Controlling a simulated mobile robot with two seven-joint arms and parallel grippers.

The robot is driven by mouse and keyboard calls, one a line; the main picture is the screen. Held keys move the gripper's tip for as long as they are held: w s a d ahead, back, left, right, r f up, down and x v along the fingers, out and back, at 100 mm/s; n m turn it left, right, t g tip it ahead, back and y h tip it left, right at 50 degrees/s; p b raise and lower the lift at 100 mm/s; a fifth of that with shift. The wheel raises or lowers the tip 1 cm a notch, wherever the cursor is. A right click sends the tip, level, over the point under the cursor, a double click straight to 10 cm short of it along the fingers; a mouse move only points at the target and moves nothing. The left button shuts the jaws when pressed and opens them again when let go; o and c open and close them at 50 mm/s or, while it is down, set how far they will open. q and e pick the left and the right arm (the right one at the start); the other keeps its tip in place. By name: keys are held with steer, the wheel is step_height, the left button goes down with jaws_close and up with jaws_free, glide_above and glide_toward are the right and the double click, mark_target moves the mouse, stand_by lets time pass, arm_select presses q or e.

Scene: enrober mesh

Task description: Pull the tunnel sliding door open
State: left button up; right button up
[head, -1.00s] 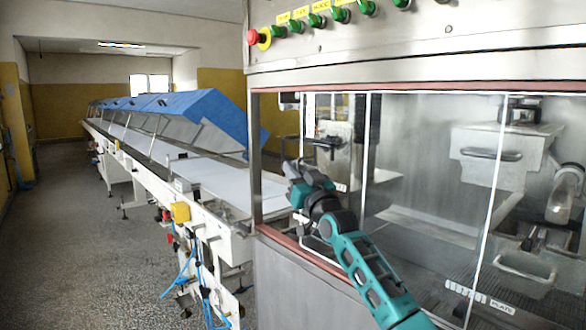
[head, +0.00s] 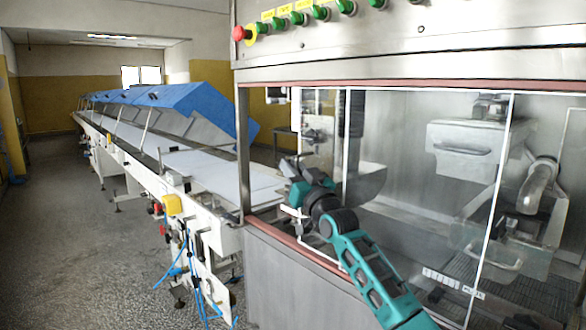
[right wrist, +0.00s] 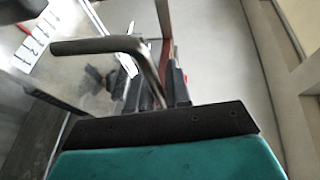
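The tunnel sliding door (head: 420,225) is a clear panel with thin white edges on the front of the steel machine. Its handle is a dark bent metal bar, clear in the right wrist view (right wrist: 95,46). My right gripper (head: 300,182) is at the left part of the glazed front. In the right wrist view my right gripper (right wrist: 152,88) has its dark fingers on either side of the handle's leg and appears closed on it. The fingertips are partly hidden by the gripper's own body. My left gripper is not in view.
A steel post (head: 243,150) bounds the opening on the left, with a reddish sill (head: 290,248) below. A long white conveyor (head: 205,170) with blue covers (head: 200,105) runs away to the left. A red button (head: 240,33) sits above. Floor at left is clear.

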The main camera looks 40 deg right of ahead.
steer(key=shift+o, duration=1.3)
steer(key=b+v, duration=0.1)
steer(key=v, duration=1.2)
